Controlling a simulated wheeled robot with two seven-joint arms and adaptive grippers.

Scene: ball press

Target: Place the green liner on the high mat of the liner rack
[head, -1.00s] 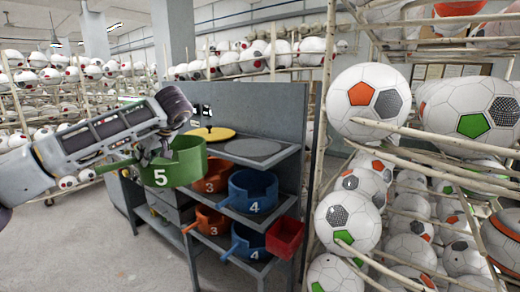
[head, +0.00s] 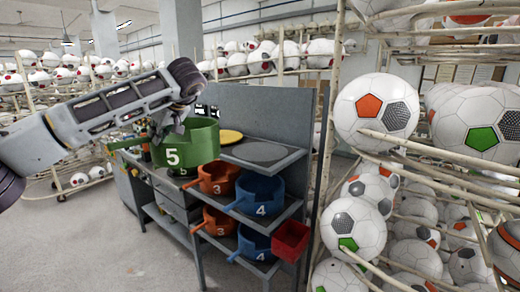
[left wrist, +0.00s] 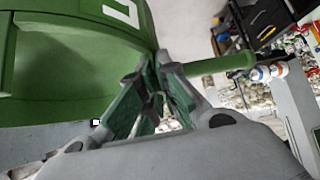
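The green liner (head: 201,143), a round pan marked 5, hangs upright in the air in front of the upper left of the liner rack (head: 290,187). My left gripper (head: 172,128) is above its near left side. The rack's top shelf holds a bare grey round mat (head: 258,151) and a yellow disc (head: 229,136) partly behind the liner. My right gripper is not in view.
Orange liners marked 3 (head: 218,178) and blue liners marked 4 (head: 262,188) fill lower shelves. A red bin (head: 289,240) hangs at the rack's right front. A ball rack with wooden bars (head: 400,148) stands close on the right.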

